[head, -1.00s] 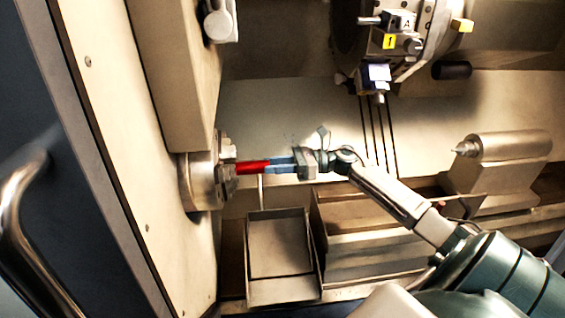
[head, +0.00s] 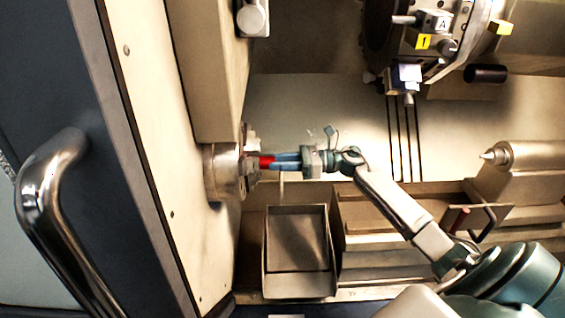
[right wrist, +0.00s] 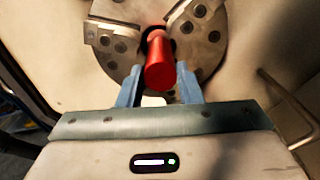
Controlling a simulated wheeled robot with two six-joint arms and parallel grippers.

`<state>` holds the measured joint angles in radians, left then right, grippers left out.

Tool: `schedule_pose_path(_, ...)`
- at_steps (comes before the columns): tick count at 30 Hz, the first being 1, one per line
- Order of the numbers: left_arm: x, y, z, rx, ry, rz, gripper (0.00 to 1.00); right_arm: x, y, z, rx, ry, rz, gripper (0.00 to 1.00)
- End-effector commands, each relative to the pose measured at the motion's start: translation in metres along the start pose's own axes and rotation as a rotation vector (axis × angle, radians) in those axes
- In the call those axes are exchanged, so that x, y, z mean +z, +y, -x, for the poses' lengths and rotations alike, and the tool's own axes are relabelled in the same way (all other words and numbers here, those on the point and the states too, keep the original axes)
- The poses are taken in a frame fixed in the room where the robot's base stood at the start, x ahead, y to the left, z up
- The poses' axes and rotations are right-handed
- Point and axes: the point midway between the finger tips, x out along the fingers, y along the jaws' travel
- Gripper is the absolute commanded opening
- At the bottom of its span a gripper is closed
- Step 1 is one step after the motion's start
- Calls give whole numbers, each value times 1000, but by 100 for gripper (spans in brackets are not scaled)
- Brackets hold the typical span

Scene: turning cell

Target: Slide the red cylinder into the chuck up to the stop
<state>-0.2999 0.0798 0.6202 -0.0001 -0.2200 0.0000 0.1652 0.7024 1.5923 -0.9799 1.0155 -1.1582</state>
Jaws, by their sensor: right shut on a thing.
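The red cylinder (head: 267,162) lies level in the head view, its left end at the chuck jaws. A short stretch of red shows between the jaws and my fingers. The chuck (head: 222,173) is the grey metal disc on the headstock at left. My right gripper (head: 284,162) is shut on the cylinder, its blue fingers close to the jaws. In the right wrist view the cylinder (right wrist: 159,68) runs from between my fingers into the dark centre of the chuck (right wrist: 113,68), between its jaws. Its far end and the stop are hidden. My left gripper is not in view.
An open metal tray (head: 297,281) sits below the chuck. The tool turret (head: 380,35) is at upper right, and the tailstock (head: 535,156) points left at far right. A door handle (head: 45,190) is at left. The space just above my gripper is clear.

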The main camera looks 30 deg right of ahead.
Motion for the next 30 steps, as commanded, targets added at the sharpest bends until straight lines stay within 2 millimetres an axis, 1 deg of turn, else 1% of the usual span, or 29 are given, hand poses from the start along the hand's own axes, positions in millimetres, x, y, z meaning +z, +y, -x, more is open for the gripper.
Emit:
schedule_pose_path(14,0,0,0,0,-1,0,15,1,0,0,0,-1,1,0)
schedule_pose_path(30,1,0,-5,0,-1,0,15,0,0,-6,0,0,1,0)
